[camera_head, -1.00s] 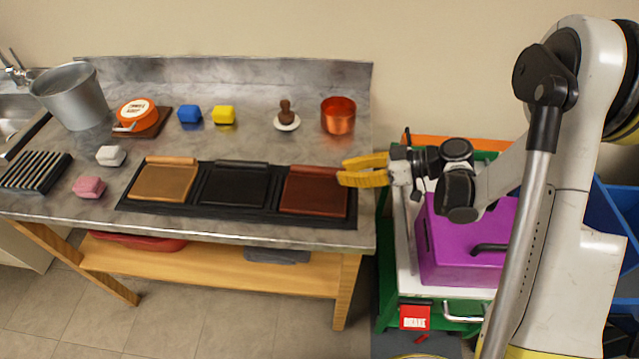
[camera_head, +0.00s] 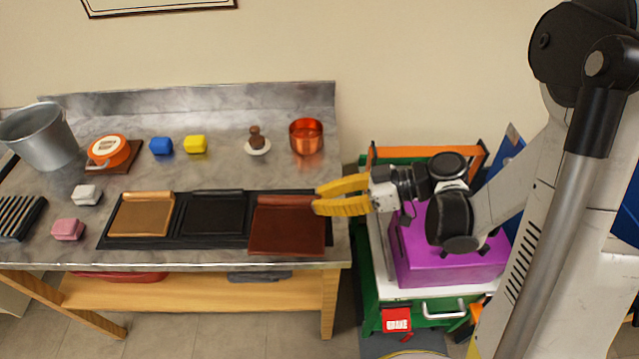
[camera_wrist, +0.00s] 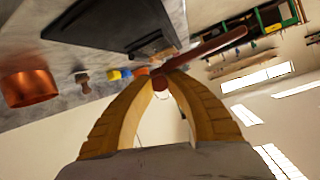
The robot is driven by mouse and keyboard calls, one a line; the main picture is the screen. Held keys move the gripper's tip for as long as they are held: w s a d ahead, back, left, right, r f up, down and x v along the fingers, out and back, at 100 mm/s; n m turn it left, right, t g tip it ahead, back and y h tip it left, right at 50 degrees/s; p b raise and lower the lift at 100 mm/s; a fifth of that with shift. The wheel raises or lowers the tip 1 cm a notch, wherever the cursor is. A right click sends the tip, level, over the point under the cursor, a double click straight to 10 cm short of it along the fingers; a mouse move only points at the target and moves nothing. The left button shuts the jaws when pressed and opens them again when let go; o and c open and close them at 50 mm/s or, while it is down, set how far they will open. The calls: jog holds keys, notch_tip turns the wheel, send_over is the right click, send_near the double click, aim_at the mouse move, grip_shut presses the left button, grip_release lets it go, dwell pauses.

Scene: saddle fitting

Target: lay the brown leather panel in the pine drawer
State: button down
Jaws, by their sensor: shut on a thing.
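The brown leather panel (camera_head: 289,228), reddish-brown with a rolled upper edge, is at the right end of the black tray (camera_head: 244,222). My gripper (camera_head: 316,199) comes from the right, its yellow fingers closed at the panel's upper right corner. In the wrist view, the fingertips (camera_wrist: 160,80) meet on the panel (camera_wrist: 212,44), which shows edge-on as a thin brown strip apart from the tray (camera_wrist: 112,30). The panel appears raised and overhangs the tray's front edge. I cannot make out a pine drawer.
A tan panel (camera_head: 143,216) and a black panel (camera_head: 213,216) lie in the tray. A copper pot (camera_head: 306,137) stands behind my gripper. Right of the bench, a purple box (camera_head: 450,262) sits on a green cart (camera_head: 370,300); a gap separates bench and cart.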

jog(key=shift+s+r, duration=0.45)
jog(key=shift+s, duration=0.2)
jog(key=w+d+r+m+t+h, duration=0.3)
jog(key=w+d+m+t+h, duration=0.1)
jog(key=w+d+m+t, duration=0.1)
jog(key=w+d+r+m+t+h, duration=0.4)
jog(key=w+d+m, duration=0.3)
jog(key=w+d, duration=0.2)
jog(key=shift+d+r+m+t+h, duration=0.35)
jog(key=shift+d+t+h, duration=0.3)
jog(key=shift+t, duration=0.25)
jog(key=shift+w, duration=0.1)
